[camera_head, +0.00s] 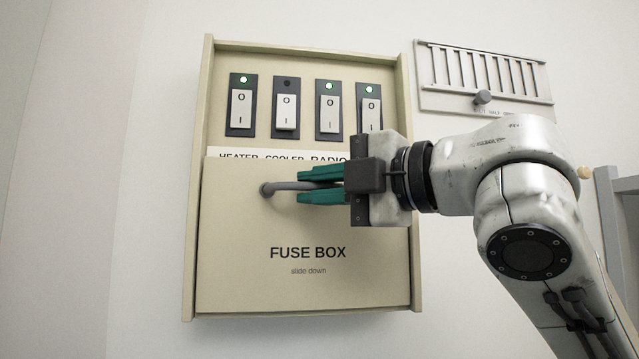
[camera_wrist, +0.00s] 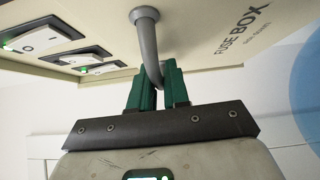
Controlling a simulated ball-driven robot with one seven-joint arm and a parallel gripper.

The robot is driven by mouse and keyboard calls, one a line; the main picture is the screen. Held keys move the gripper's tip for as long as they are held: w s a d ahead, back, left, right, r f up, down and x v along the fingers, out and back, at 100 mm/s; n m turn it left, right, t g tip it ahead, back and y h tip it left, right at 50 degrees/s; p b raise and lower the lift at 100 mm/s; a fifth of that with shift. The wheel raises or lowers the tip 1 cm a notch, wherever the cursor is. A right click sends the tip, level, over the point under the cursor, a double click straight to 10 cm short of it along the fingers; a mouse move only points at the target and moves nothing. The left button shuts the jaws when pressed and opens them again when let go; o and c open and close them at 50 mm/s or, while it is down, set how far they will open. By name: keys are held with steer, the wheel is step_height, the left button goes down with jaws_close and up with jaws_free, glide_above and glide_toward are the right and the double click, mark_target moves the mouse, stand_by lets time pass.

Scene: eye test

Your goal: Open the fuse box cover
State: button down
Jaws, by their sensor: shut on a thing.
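The beige fuse box (camera_head: 201,110) hangs on the wall. Its cover (camera_head: 250,285), marked "FUSE BOX" and "slide down", spans the lower part. Above the cover's top edge, several switches (camera_head: 285,108) show, with part of a label strip that reads heater, cooler and radio. A grey curved handle (camera_head: 272,188) stands out from the cover. My gripper (camera_head: 312,185) comes from the right with its green fingers shut on the handle. In the wrist view the green fingers (camera_wrist: 156,88) close around the handle's bar (camera_wrist: 148,45). The fingers hide part of the handle.
A grey vent panel with slots (camera_head: 480,78) and a knob (camera_head: 483,97) is on the wall at the upper right. A grey frame (camera_head: 620,200) stands at the right edge. The wall left of the box and the space below it look clear.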

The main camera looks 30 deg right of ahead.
steer(key=c, duration=1.2)
jaws_free()
steer(key=shift+s, duration=0.1)
steer(key=b+v, duration=0.1)
steer(key=v, duration=0.9)
steer(key=shift+s+d+b, duration=0.2)
steer(key=shift+s+b, duration=0.1)
steer(key=shift+b, duration=0.05)
steer(key=shift+f, duration=0.1)
